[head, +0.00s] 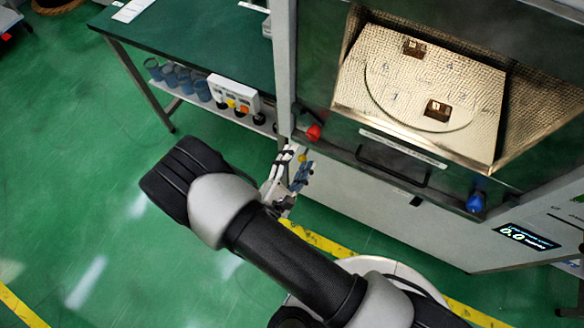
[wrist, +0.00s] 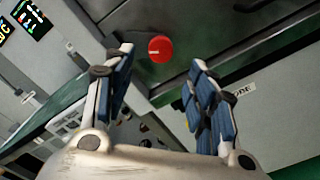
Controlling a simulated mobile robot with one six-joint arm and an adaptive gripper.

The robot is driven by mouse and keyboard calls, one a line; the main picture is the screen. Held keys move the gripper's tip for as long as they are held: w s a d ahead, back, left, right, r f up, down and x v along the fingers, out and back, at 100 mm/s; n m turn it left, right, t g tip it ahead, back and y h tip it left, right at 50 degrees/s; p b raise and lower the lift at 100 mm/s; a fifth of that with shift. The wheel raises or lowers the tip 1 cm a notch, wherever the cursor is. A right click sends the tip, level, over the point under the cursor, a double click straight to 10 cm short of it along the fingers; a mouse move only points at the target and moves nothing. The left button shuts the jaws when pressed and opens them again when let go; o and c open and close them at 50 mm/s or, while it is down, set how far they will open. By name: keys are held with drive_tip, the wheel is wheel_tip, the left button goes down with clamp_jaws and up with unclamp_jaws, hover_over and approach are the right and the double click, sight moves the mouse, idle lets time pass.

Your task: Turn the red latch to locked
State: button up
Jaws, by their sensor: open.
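The red latch (head: 314,132) is a round red knob at the lower left of the microwave generator's front (head: 440,215). In the wrist view the red latch (wrist: 160,48) shows a short pale line on its face, just beyond and between the fingertips. My gripper (head: 297,160) is open and empty, a little below the latch in the head view. Its two blue-padded fingers (wrist: 160,78) stand wide apart in the wrist view. No contact with the latch is visible.
A black bar handle (head: 395,168) and a blue knob (head: 476,202) are to the right of the latch. A green-topped table (head: 200,45) with a lower shelf of blue cups (head: 180,80) stands at left. Green floor in front is mostly clear.

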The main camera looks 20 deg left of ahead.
drive_tip(key=shift+s+a, duration=0.1)
drive_tip(key=shift+s, duration=1.55)
